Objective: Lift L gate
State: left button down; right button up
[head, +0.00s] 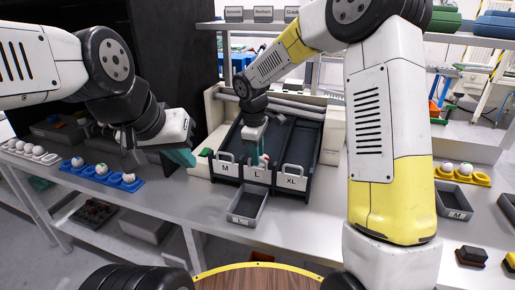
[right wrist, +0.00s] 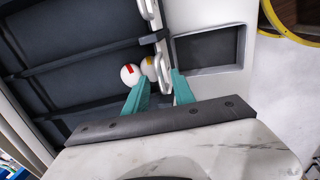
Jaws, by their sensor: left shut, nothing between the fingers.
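The L gate (head: 257,175) closes the front of the middle lane of the dark sorter, between the M gate (head: 225,168) and the XL gate (head: 291,180). It carries a light handle, which the right wrist view shows edge-on (right wrist: 160,48). My right gripper (head: 257,152) is over the L lane, just behind this gate. In the right wrist view its teal fingers (right wrist: 162,82) are apart, one on each side of the handle. Two eggs (right wrist: 130,74) with red and orange marks lie against the gate's inside. My left gripper (head: 183,158) is shut and empty, left of the sorter.
A grey L tray (head: 248,206) stands on the table in front of the L gate; it is empty. A blue egg holder (head: 100,174) and a white one (head: 30,152) are at left. A yellow holder (head: 462,177) and a grey M tray (head: 454,200) are at right.

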grip_shut()
dwell(1.4)
